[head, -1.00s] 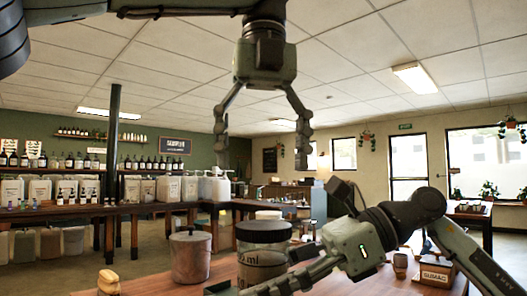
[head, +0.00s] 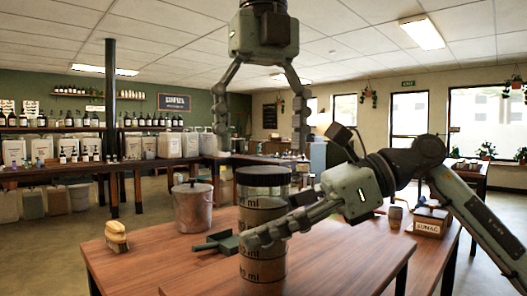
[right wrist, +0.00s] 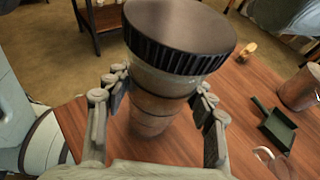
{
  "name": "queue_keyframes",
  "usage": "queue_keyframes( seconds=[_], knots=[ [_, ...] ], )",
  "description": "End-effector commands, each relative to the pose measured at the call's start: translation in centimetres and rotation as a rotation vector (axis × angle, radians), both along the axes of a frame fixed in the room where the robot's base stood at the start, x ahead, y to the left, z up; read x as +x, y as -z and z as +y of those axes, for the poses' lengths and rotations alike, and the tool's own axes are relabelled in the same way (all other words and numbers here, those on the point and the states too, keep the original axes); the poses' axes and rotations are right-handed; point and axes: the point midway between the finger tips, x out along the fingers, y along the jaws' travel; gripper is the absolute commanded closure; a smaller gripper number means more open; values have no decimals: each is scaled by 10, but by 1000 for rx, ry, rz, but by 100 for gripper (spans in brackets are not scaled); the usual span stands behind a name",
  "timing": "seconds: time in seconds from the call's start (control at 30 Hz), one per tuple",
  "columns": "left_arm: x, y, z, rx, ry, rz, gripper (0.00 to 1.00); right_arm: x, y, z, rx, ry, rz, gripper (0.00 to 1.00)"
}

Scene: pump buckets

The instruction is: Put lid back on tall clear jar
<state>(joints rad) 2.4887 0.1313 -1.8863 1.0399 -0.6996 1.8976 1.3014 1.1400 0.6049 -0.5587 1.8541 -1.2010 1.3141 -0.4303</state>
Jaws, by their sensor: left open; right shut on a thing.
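The tall clear jar (head: 263,270), with black volume markings, stands upright on the wooden table. The dark ribbed lid (head: 263,176) sits on its mouth, and also shows on top in the right wrist view (right wrist: 180,30). My right gripper (head: 262,236) is shut on the jar's body below the lid. In the right wrist view its fingers lie on both sides of the jar (right wrist: 155,105). My left gripper (head: 260,135) points down, open and empty, above the lid and apart from it. I cannot tell whether the lid is fully seated.
A lidded metal pot (head: 193,208) stands left of the jar. A green dustpan (head: 222,243) lies between them, and a small brush (head: 116,236) is at the table's left. A SUMAC box (head: 431,222) is at the right. The front left tabletop is clear.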

Motion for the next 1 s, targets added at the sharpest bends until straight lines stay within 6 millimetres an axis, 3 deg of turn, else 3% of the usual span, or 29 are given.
queue_keyframes(
  seconds=[0.2, 0.6, 1.0],
  knots=[
    [0, 25, 1, 0, 0, -1, 20, 0, 0, 0, -1, 0, 1, 100],
    [0, 31, 0, 0, 0, 0, 22, 0, 0, 0, 0, 0, 0, 100],
    [0, 30, 0, -1, 0, 0, 71, 0, 0, 0, 0, 1, 0, 100]
  ],
)
